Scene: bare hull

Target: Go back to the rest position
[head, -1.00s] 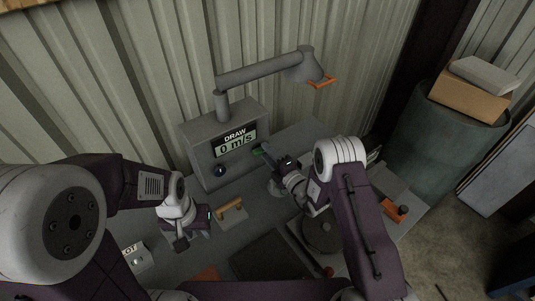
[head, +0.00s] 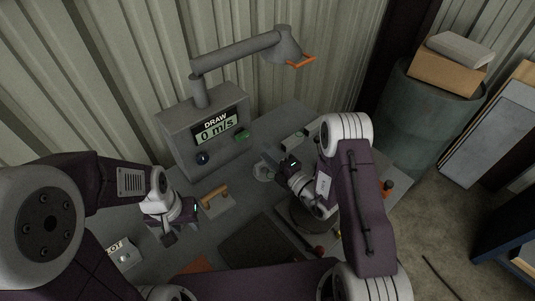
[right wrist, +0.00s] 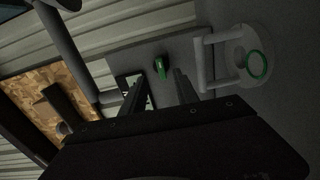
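My right gripper (head: 268,160) is near the front right of the grey draw meter box (head: 175,128), apart from its green knob (head: 242,135). In the right wrist view its two dark fingers (right wrist: 160,82) stand apart with nothing between them, and the green knob (right wrist: 161,67) shows beyond. My left gripper (head: 168,238) hangs low over the left of the bench, left of an orange-handled piece (head: 214,194). Its fingertips are too small to tell open from shut.
A grey lamp arm (head: 235,52) reaches over the bench. A pale bracket with a green ring (right wrist: 256,65) stands close by my right gripper. A dark pad (head: 255,245) lies at the front. A drum (head: 425,115) bearing boxes stands right of the bench.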

